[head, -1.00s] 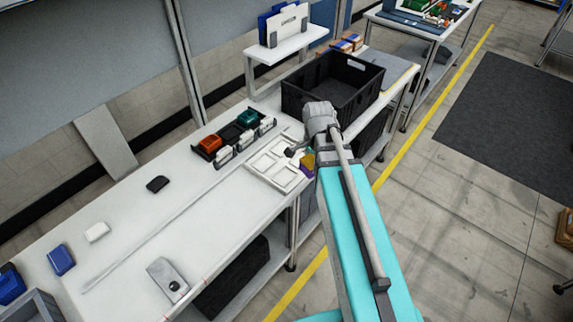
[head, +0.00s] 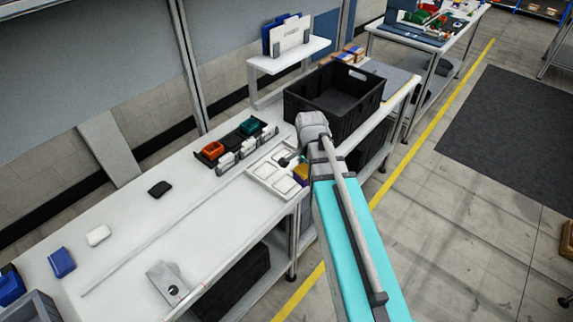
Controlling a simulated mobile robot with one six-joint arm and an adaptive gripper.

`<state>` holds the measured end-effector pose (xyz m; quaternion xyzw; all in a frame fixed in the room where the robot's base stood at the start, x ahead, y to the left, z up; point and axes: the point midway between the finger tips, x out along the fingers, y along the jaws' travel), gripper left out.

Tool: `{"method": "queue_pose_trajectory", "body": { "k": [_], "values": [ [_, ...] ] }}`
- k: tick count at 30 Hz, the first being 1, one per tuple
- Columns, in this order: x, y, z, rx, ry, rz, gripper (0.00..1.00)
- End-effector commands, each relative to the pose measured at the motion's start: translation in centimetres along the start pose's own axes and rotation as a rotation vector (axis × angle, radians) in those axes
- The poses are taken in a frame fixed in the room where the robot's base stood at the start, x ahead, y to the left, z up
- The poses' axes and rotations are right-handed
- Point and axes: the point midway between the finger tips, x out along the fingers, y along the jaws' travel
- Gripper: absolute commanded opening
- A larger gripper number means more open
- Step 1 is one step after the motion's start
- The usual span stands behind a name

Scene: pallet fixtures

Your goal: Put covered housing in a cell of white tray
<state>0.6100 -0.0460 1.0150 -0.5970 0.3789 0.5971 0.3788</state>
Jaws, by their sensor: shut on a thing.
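My gripper (head: 293,163) is at the tray's right side, small and mostly hidden by my wrist and arm. A small yellow and purple block, which I take to be the covered housing (head: 301,174), shows beside my arm at the tray's right edge. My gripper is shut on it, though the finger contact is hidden. I cannot tell whether the block touches the tray.
A large black crate (head: 308,107) stands to the right. A black piece (head: 160,189), a white piece (head: 98,235) and a blue piece (head: 61,262) lie left.

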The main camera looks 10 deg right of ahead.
Motion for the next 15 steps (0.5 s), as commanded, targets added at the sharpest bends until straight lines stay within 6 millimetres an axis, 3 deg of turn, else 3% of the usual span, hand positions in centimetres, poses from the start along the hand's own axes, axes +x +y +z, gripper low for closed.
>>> {"method": "queue_pose_trajectory", "body": {
  "k": [9,15],
  "values": [
    [3.3,-7.2,0.2,-0.127,0.0,0.0,0.25],
    [4.2,-9.8,0.7,-0.181,0.0,0.0,0.25]
  ]
}}
